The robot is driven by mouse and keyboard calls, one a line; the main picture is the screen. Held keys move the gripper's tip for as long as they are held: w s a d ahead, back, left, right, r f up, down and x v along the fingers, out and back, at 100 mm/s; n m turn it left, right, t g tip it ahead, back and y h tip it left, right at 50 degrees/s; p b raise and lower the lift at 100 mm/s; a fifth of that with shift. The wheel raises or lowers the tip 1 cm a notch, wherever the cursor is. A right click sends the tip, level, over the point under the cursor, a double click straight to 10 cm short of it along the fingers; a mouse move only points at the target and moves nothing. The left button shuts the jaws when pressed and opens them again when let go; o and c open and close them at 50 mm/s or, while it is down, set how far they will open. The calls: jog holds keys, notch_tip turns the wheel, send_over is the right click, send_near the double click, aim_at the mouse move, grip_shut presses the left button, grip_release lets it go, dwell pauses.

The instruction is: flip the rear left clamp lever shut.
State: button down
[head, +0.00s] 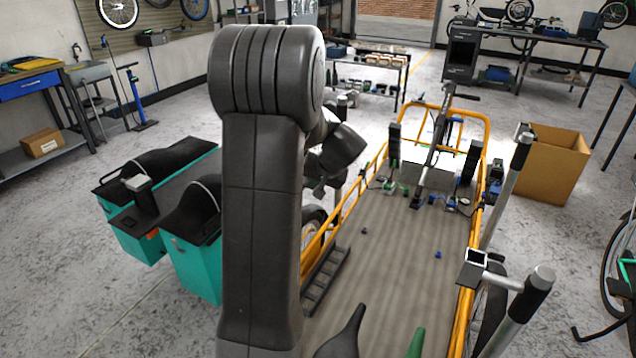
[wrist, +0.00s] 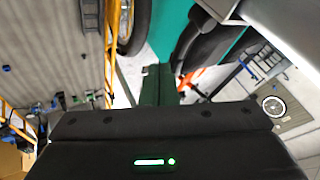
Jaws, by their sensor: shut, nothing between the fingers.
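The cargo bike's grey bed (head: 395,265) has an orange rail frame, and it also shows at the left of the wrist view (wrist: 45,50). Small dark clamps with blue and green parts stand near its far end, at left (head: 388,186), middle (head: 418,200) and right (head: 457,204). I cannot tell which is the rear left clamp lever or how it stands. My gripper (wrist: 158,72) is shut and empty, its dark green fingers together. In the wrist view it is apart from the bed, over the floor side beyond the orange rail. My arm hides part of the bike's left side in the head view.
Teal panniers (head: 192,252) with black tops stand left of my arm. Grey posts (head: 507,190) rise along the bed's right side. A cardboard box (head: 541,165) stands at right beyond them. Open floor lies between the bike and the back shelf (head: 370,75).

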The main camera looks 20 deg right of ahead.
jog(key=shift+w+f+b, duration=0.1)
jog(key=shift+b, duration=0.2)
jog(key=w+n+g+y, duration=0.1)
jog(key=n, duration=0.1)
jog(key=w+a+n+y+b, duration=0.1)
jog(key=n, duration=0.2)
jog(key=w+a+n+g+y+b, duration=0.1)
jog(key=n+y, duration=0.1)
jog(key=shift+w+g, duration=0.25)
jog(key=shift+g, duration=0.05)
jog(key=shift+w+a, duration=0.15)
jog(key=shift+a, duration=0.15)
jog(key=shift+w, duration=0.1)
dwell(0.6)
jog(key=shift+s+b, duration=0.35)
jog(key=shift+s, duration=0.45)
